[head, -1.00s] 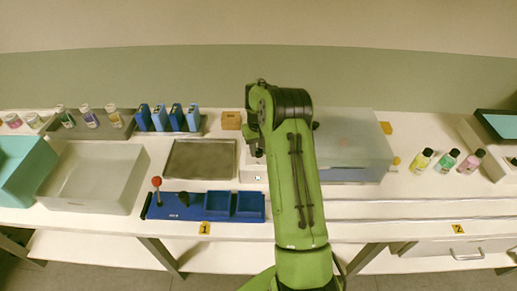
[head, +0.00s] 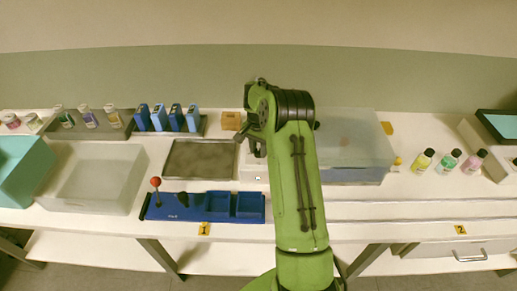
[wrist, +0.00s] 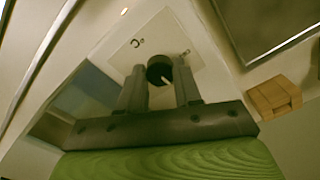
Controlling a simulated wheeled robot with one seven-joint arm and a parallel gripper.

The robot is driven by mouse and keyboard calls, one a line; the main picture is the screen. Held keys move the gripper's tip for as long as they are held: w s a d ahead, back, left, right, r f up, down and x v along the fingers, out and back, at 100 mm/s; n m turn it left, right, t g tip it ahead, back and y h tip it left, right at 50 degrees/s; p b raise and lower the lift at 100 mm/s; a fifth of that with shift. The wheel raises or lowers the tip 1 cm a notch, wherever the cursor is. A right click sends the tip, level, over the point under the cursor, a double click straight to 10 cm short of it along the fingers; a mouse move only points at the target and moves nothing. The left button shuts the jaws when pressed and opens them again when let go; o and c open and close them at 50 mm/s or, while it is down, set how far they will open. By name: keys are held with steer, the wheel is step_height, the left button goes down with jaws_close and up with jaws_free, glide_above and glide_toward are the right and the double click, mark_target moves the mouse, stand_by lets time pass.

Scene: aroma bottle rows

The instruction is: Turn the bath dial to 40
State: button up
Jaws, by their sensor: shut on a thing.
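The bath dial (wrist: 160,69) is a dark round knob with a light pointer line, set on a white panel (wrist: 122,45) that carries a small dark printed mark. The pointer slants in the wrist view; I cannot read a number at it. My gripper (wrist: 161,84) has its two fingers on either side of the dial and is shut on it. The bath (head: 350,145), a large box with a grey translucent cover, stands right behind my arm; the dial itself is hidden there.
A wooden block (wrist: 273,97) and a dark tray (head: 200,159) lie left of the bath in the head view. A blue rack (head: 219,207) with a red-topped stick (head: 155,183) is in front. Several bottles (head: 447,161) stand at the right.

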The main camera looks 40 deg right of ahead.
mark_target(258, 151)
steer(key=shift+r+m, duration=0.1)
steer(key=shift+m, duration=0.4)
steer(key=o, duration=1)
steer(key=shift+o, duration=0.2)
step_height(258, 151, up, 16)
steer(key=p, duration=0.2)
steer(key=shift+f+p, duration=0.2)
steer(key=shift+p, duration=0.2)
